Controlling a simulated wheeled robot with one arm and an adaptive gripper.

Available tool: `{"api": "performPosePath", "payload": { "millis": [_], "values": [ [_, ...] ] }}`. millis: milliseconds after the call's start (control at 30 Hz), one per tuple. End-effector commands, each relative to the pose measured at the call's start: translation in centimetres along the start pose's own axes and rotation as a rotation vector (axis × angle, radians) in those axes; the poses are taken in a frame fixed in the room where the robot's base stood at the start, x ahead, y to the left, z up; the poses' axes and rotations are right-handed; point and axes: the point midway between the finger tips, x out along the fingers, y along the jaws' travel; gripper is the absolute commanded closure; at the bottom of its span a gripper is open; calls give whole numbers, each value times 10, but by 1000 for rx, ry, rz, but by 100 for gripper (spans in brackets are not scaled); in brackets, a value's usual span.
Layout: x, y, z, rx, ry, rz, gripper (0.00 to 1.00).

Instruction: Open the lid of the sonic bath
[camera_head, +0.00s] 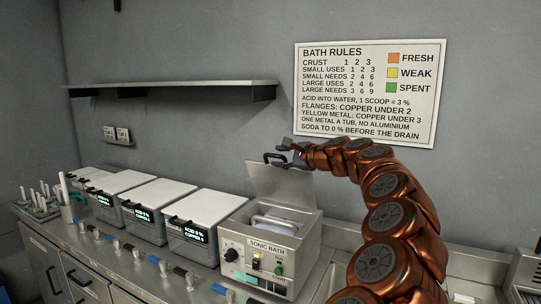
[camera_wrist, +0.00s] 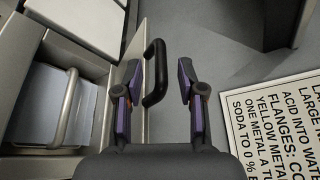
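The sonic bath (camera_head: 262,250) is a grey metal box on the bench, with a dial and a lit switch on its front. Its lid (camera_head: 278,186) stands raised, about upright, at the back of the box. The lid's black handle (camera_head: 272,158) is at the top edge. The handle also shows in the wrist view (camera_wrist: 156,72), between the two fingers and nearer the left one. My gripper (camera_wrist: 159,78) is open around the handle, with gaps visible. In the head view my gripper (camera_head: 291,153) is beside the handle. The open bath shows a basket with a wire handle (camera_wrist: 64,108).
Several lidded tubs (camera_head: 190,222) with displays stand in a row left of the bath. Coloured clips line the bench front. A shelf (camera_head: 170,88) and a rules sign (camera_head: 368,92) are on the wall behind.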

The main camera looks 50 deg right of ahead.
Motion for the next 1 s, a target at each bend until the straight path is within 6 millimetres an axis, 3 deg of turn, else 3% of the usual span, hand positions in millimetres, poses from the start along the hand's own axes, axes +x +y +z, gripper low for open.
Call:
{"api": "performPosePath", "payload": {
  "millis": [233, 633, 1000],
  "values": [
    [29, 0, 4, -2, -5, 2, 61],
    [35, 0, 4, -2, -5, 1, 61],
    [35, 0, 3, -2, -4, 1, 99]
  ]
}}
